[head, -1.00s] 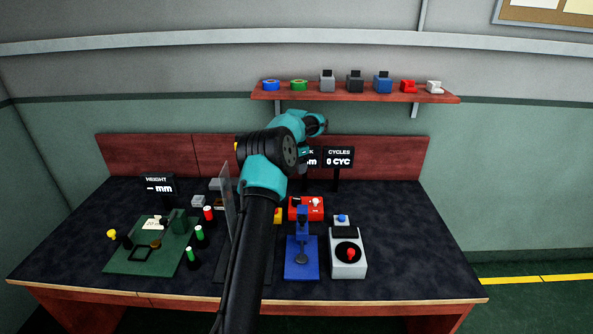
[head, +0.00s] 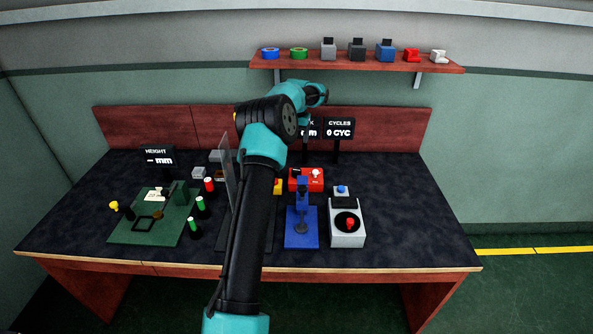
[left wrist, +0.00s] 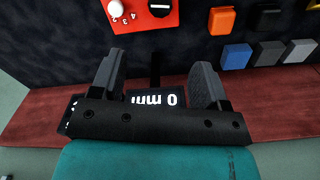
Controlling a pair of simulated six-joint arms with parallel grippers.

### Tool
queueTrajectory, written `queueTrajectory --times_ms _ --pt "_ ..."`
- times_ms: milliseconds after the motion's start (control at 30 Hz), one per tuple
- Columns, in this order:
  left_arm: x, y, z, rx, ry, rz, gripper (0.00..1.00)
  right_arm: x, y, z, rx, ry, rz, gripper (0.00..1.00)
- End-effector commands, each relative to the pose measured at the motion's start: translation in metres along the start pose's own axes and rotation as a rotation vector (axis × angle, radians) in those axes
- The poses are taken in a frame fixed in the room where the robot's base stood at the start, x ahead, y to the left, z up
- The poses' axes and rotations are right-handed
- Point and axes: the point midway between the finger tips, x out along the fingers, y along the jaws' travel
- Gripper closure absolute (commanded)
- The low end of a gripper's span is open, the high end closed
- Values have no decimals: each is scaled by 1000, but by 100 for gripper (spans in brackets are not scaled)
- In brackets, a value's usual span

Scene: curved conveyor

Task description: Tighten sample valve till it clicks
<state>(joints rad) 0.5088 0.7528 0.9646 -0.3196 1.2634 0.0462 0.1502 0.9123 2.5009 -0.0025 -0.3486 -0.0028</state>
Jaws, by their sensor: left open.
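A red box (head: 306,180) with a white knob stands at the middle of the bench in the head view. In the left wrist view the red box (left wrist: 142,14) shows at the top, with a numbered white knob (left wrist: 116,7) and a black knob (left wrist: 160,7). I cannot tell for sure which part is the sample valve. My left gripper (left wrist: 160,68) is open and empty; its fingers point towards the bench, apart from the red box. In the head view my left arm hides part of the bench. My right gripper is out of view.
A display (head: 339,130) stands behind the red box. A blue press-like stand (head: 302,235) and a grey unit with a red knob (head: 348,238) stand in front. A clear panel (head: 226,170) rises left of my arm. The bench's right end is clear.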

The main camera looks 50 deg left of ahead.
Motion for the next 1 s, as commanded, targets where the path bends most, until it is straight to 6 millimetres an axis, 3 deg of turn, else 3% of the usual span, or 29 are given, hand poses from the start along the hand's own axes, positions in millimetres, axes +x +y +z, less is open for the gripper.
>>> queueTrajectory --times_ms 100,300,767,1000 --pt "0 0 0 -190 0 0 31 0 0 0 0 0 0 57" --pt "0 0 0 -383 0 0 31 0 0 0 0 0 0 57" --pt "3 0 0 -406 -1 0 31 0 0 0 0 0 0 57" --pt "25 0 0 -405 -2 0 31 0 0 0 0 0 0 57"
